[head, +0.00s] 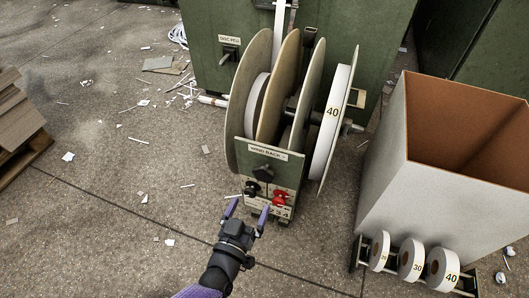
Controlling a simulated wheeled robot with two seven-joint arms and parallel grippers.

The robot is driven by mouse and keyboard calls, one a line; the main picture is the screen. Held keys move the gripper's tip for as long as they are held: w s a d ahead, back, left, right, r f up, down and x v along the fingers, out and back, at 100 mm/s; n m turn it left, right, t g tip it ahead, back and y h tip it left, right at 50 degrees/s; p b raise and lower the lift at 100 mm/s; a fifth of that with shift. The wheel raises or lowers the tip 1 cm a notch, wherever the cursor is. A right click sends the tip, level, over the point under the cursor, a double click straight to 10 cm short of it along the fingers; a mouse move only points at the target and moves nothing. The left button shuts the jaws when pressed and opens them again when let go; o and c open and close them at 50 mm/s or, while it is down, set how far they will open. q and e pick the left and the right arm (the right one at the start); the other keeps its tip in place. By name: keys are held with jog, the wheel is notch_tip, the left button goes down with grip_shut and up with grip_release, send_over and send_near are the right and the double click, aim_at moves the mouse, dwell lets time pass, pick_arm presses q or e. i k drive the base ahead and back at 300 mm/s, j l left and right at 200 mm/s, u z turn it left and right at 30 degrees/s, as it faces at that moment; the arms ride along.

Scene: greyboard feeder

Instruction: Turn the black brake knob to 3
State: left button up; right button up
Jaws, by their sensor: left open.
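A small panel labelled "WIND BACK" (268,150) stands upright in front of the reels. A black knob (251,188) sits on its lower left, and a red knob (281,198) is beside it on the right. A larger dark handle or knob (263,174) is above them. Small numbers show along the panel's lower edge, partly covered; I cannot read the black knob's setting. My left gripper (248,210) is open and empty, just in front of and below the black knob, with its fingers pointing at the panel. It appears apart from the knob. My right gripper is out of view.
Large reels (305,95) and a white roll marked 40 (333,113) stand behind the panel against a green cabinet (375,45). A tall open box (385,165) and a rack of small numbered rolls (411,259) are at right. Scraps litter the floor at left.

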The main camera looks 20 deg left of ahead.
aim_at(251, 190)
jog(key=k, duration=1)
